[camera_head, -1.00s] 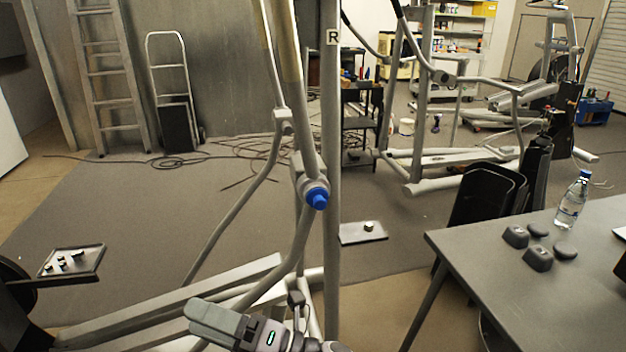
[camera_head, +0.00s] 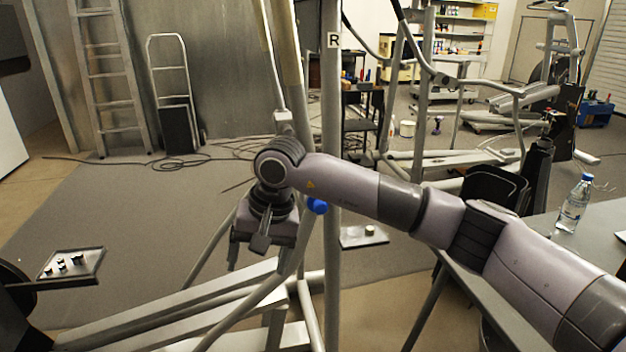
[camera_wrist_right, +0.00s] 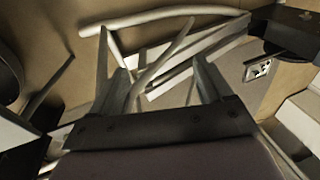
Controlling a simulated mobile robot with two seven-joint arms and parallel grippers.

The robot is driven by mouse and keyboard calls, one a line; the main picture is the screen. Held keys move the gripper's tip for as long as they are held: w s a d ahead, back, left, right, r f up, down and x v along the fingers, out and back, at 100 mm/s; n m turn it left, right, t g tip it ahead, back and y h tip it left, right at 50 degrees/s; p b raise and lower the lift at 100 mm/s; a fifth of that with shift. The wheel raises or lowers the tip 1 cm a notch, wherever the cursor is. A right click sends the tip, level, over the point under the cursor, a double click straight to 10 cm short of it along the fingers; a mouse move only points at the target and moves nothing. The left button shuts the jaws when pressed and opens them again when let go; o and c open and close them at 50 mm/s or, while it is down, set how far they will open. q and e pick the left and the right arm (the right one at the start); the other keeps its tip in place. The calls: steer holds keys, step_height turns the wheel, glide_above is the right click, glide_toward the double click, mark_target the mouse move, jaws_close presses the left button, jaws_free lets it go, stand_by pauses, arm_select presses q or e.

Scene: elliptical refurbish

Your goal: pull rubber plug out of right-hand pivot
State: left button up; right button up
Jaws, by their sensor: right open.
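The blue rubber plug (camera_head: 318,206) shows in the head view just below my right forearm, beside the upright post marked R (camera_head: 333,120). The right-hand pivot that carries it is hidden behind my arm. My right gripper (camera_head: 247,252) hangs left of and lower than the plug, apart from it, pointing downward. In the right wrist view its two fingers (camera_wrist_right: 160,82) are spread with nothing between them. The plug cannot be made out in that view. My left gripper is not in view.
Elliptical frame rails (camera_head: 215,300) run below the gripper. A small tray (camera_head: 350,242) lies right of the post, and another tray (camera_head: 90,272) is at left. A table with a water bottle (camera_head: 574,203) stands at right, partly behind my arm. Open carpet lies at left.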

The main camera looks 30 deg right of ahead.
mark_target(319, 203)
steer(key=w+d+r+n+t+h, duration=0.1)
steer(key=w+d+r+h, duration=0.15)
steer(key=d+r, duration=0.3)
steer(key=w+d+r+t+h, duration=0.1)
steer(key=w+d+r+h, duration=0.1)
steer(key=d+r+h, duration=0.35)
steer(key=shift+y, duration=0.8)
steer(key=x, duration=0.5)
steer(key=s+d+p+x, duration=0.1)
steer(key=x, duration=0.2)
steer(key=shift+w+d+f, duration=0.1)
steer(key=shift+f, duration=0.05)
steer(key=c, duration=1.4)
steer(key=shift+s+a+p, duration=0.15)
steer(key=shift+s+a, duration=0.2)
steer(key=shift+s, duration=0.95)
steer(key=shift+s+a+p, duration=0.15)
steer(key=shift+s+a, duration=0.15)
steer(key=shift+s, duration=1)
steer(key=shift+s+a+p, duration=0.15)
steer(key=shift+s+a, duration=0.2)
steer(key=shift+s, duration=1)
